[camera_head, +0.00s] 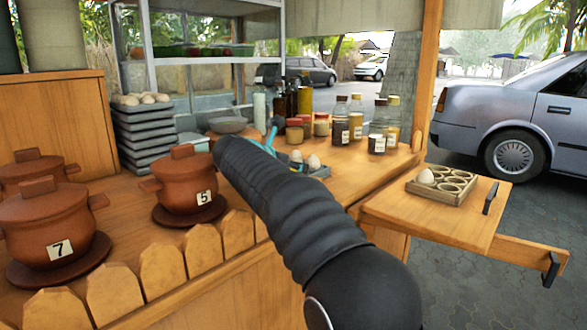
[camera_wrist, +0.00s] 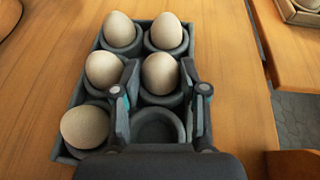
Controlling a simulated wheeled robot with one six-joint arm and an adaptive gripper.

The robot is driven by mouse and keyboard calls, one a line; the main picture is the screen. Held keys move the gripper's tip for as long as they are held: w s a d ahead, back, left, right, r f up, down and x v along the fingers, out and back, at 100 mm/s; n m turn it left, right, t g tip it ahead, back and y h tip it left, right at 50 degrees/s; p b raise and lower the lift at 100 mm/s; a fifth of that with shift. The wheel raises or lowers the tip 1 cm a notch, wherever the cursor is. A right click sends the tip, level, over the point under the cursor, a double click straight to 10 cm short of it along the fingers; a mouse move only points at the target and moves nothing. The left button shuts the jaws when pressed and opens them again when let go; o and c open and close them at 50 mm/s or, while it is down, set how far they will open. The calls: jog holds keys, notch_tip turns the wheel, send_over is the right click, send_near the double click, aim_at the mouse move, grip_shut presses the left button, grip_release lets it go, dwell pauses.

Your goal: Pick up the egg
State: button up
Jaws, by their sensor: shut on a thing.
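My gripper (camera_wrist: 160,66) is shut on a pale egg (camera_wrist: 161,76) in the wrist view, with one finger on each side. This egg is in the right column, middle row of a dark grey egg tray (camera_wrist: 191,48). Whether it is clear of its cup cannot be told. Several other eggs sit in the tray: two at the far end (camera_wrist: 120,29) (camera_wrist: 166,31), one to the left (camera_wrist: 105,70) and one at the near left (camera_wrist: 85,126). The near right cup (camera_wrist: 157,128) is empty. In the head view my arm hides most of the tray (camera_head: 322,172) and gripper.
A wooden holder (camera_head: 441,191) with one egg (camera_head: 426,177) and several empty holes stands on the right side shelf. Bottles (camera_head: 356,118) and jars stand behind the tray. Clay pots (camera_head: 185,180) stand left, near stacked grey trays (camera_head: 145,135) with eggs on top.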

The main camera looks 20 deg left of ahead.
notch_tip(320, 180, up, 4)
jog(key=shift+p, duration=0.6)
jog(key=d+r, duration=0.7)
jog(key=d, duration=0.5)
jog(key=w+d+f, duration=0.2)
jog(key=w+d, duration=0.2)
jog(key=d, duration=0.3)
jog(key=w+d+f, duration=0.2)
jog(key=w+d, duration=0.3)
jog(key=d, duration=0.3)
jog(key=w+d+f, duration=0.3)
jog(key=w+d, duration=0.2)
jog(key=d, duration=0.3)
jog(key=shift+w, duration=0.1)
jog(key=shift+w+d, duration=0.1)
jog(key=shift+w, duration=0.35)
jog(key=shift+f+b, duration=1.15)
jog(key=shift+f, duration=1)
dwell(1.0)
